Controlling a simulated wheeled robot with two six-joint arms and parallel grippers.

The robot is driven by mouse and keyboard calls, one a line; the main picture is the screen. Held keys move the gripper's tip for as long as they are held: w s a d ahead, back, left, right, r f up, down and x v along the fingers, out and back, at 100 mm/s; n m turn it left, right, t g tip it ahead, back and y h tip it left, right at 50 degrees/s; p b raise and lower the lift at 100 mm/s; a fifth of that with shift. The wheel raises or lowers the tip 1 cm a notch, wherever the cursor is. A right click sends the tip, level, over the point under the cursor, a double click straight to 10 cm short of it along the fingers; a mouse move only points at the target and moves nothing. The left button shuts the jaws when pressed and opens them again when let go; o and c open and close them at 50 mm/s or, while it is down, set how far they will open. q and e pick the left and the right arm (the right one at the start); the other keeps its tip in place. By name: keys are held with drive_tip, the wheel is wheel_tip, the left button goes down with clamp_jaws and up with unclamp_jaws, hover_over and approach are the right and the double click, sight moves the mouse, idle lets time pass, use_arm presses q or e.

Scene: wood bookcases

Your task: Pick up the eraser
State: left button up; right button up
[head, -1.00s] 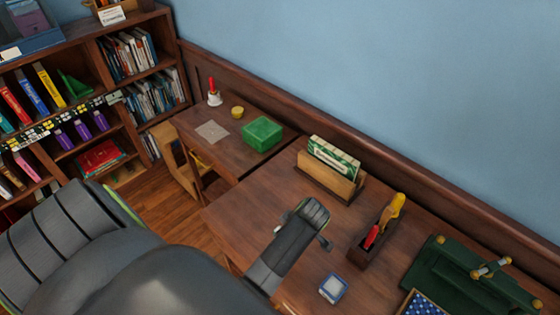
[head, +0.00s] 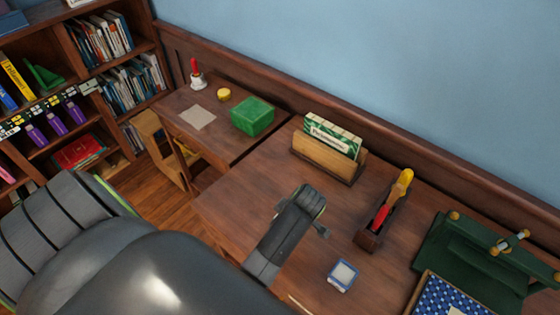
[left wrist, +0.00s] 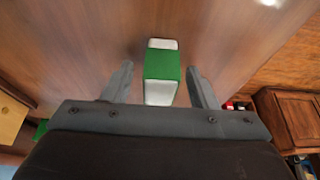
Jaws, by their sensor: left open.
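The eraser (left wrist: 160,66) is a block with white ends and a green sleeve, lying on the brown desk top in the left wrist view. My left gripper (left wrist: 159,68) is open, with one finger on each side of the eraser and a visible gap at both sides. In the head view my left arm (head: 285,235) reaches over the desk, and its dark end (head: 310,200) hides the fingers and the eraser. My right gripper is in neither view.
On the desk stand a wooden card holder (head: 329,158), a narrow wooden tray with red and yellow tools (head: 370,240), a small blue-edged box (head: 343,275) and a green stand (head: 470,265). A green box (head: 252,116) sits on the farther desk.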

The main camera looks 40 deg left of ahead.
use_arm(q)
drive_tip(key=shift+d+r, duration=0.1)
drive_tip(key=shift+c, duration=0.2)
drive_tip(key=c, duration=1)
drive_tip(key=shift+c, duration=0.2)
wheel_tip(320, 180, up, 10)
drive_tip(key=shift+b, duration=0.4)
